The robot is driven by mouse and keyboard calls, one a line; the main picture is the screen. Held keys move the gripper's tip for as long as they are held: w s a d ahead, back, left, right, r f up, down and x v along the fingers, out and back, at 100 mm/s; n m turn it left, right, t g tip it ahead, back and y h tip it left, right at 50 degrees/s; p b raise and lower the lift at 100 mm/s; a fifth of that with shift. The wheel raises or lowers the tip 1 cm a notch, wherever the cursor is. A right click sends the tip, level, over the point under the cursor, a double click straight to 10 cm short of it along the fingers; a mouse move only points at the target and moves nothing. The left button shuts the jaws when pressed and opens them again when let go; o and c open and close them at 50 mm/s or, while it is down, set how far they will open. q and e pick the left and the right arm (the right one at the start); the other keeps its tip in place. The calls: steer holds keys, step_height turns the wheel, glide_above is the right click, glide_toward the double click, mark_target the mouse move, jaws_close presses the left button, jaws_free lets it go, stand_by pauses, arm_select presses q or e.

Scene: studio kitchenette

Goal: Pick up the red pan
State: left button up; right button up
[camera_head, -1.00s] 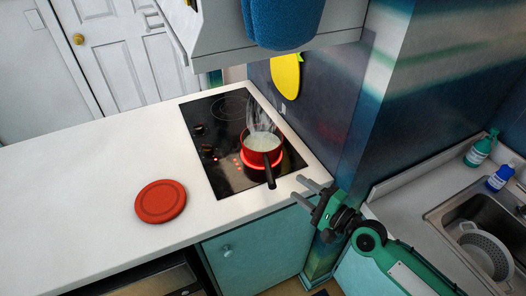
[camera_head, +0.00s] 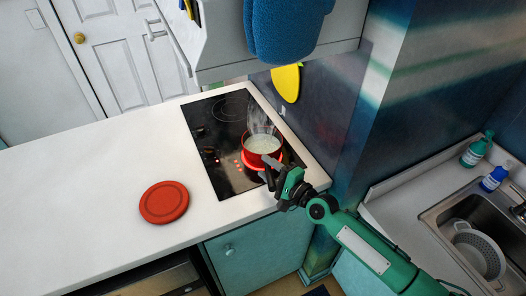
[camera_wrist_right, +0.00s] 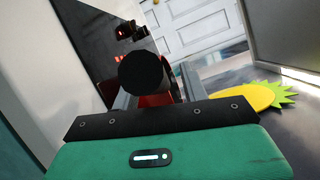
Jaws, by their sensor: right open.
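The red pan (camera_head: 261,147) stands on a glowing red ring of the black cooktop, with pale contents and steam rising from it. Its dark handle points toward the front edge of the counter. My right gripper (camera_head: 268,169) is open at the handle. In the right wrist view the round dark handle end (camera_wrist_right: 146,73) lies between the two grey fingers, with a little of the red pan (camera_wrist_right: 154,100) behind it. I cannot tell whether the fingers touch the handle. My left gripper is not in view.
A round red lid (camera_head: 164,203) lies on the white counter, left of the cooktop (camera_head: 222,180). A yellow pineapple-shaped piece (camera_head: 287,82) is on the back wall. A sink with a colander (camera_head: 480,252) is at right.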

jaws_close()
stand_by(1.4)
steer(key=shift+r, duration=0.15)
